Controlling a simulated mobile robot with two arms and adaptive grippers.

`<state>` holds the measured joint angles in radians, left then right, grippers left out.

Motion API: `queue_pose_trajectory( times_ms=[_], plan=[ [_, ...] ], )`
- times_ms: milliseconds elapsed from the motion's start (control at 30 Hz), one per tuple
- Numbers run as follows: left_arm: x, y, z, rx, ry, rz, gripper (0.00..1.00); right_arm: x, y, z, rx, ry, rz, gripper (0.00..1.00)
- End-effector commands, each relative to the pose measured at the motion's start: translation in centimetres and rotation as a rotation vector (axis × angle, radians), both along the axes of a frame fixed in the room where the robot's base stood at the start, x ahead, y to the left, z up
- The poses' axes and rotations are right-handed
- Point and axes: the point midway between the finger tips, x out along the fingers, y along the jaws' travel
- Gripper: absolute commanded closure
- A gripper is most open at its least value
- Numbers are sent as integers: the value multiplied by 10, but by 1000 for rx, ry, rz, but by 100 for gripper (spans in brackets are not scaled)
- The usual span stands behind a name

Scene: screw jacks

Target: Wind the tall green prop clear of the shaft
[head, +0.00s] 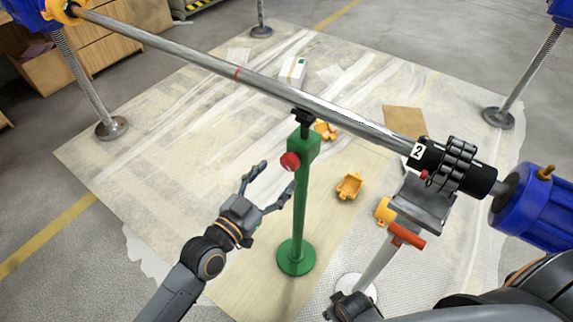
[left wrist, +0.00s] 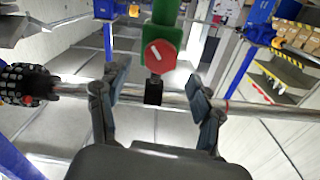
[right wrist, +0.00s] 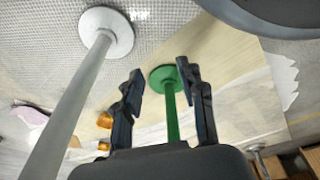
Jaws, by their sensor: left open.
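The tall green prop (head: 300,205) stands upright on a round green foot. Its black head (head: 303,116) meets the underside of the long steel shaft (head: 270,88); I cannot tell whether they touch. A red knob (head: 290,162) is on the prop's upper block. My left gripper (head: 277,177) is open and empty, just left of the post and below the knob. In the left wrist view the knob (left wrist: 160,55) shows between the spread fingers, ahead of them. My right gripper (right wrist: 160,70) is open and empty, low down; the green foot (right wrist: 163,75) shows beyond its fingers.
A grey stand (head: 375,265) with an orange handle (head: 406,235) is right of the prop, under the shaft's black coupling (head: 450,165). Blue-topped jacks stand around.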

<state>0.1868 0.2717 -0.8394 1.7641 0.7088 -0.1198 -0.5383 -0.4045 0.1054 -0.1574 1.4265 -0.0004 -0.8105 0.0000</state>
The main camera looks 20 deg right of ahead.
Motion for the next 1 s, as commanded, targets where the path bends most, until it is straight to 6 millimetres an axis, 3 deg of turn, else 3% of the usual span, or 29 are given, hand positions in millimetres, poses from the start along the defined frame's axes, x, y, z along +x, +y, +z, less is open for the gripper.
queue_pose_trajectory(
  times_ms=[100, 300, 667, 700, 967, 1000],
  plan=[
    [15, -19, 0, -1, 0, 0, 35, -2, 3, 3, 3, 7, 1, 60],
    [29, -37, 0, -1, 1, 0, 35, -8, 8, 8, 9, 19, 2, 60],
    [33, -42, 0, 1, 1, 0, 35, -3, 10, 13, 12, 10, 3, 60],
    [33, -42, 0, 1, 1, 0, 37, -3, 10, 13, 12, 9, 3, 60],
    [33, -42, 0, 1, 1, 0, 89, -1, 10, 13, 12, 6, 2, 60],
    [33, -42, 0, 1, 1, 0, 89, -1, 10, 13, 12, 5, 2, 60]
  ],
)
